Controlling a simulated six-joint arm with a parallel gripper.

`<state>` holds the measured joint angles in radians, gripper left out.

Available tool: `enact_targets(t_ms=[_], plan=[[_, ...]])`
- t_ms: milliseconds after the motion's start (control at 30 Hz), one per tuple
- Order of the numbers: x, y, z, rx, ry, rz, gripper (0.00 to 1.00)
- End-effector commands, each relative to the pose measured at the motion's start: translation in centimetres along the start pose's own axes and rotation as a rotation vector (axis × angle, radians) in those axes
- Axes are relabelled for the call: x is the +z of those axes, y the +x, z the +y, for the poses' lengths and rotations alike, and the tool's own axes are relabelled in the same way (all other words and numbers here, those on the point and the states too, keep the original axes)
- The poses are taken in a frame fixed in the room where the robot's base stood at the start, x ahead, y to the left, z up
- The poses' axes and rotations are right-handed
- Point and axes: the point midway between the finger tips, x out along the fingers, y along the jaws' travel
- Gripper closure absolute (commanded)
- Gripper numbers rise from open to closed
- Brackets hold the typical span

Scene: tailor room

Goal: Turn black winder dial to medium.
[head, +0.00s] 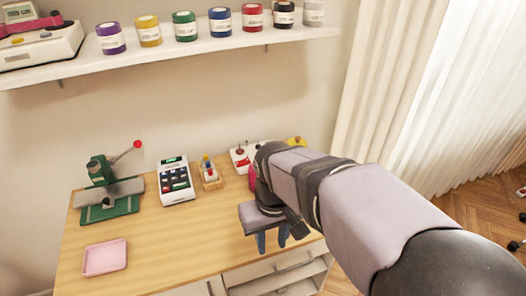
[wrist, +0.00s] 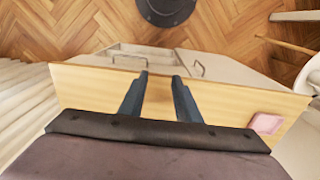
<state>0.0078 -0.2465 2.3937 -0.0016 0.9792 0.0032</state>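My gripper (head: 272,240) is above the right part of the wooden table, fingers pointing down. In the wrist view its two fingers (wrist: 161,78) are apart with nothing between them. I cannot make out a black winder dial in either view. A white device with a red knob (head: 239,158) stands at the back of the table, partly hidden by my arm. A magenta thing (head: 252,178) and a yellow thing (head: 297,141) also show only in part beside my arm.
The table (head: 190,235) has a clear front middle. A green press (head: 108,188), a keypad device (head: 176,181), a wooden block with colored pegs (head: 210,173) and a pink tray (head: 105,257) stand on it. A shelf (head: 200,48) holds several colored jars above. Drawers (head: 285,272) lie below the front edge.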

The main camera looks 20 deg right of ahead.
Motion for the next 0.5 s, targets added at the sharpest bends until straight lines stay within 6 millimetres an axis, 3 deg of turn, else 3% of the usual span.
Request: enact_targets(t_ms=[367, 500], plan=[[-8.6, -1.7, 1.2, 0.003, 0.064, 0.07, 0.7], [-13.8, -2.2, 2.3, 0.005, 0.104, 0.115, 0.7]])
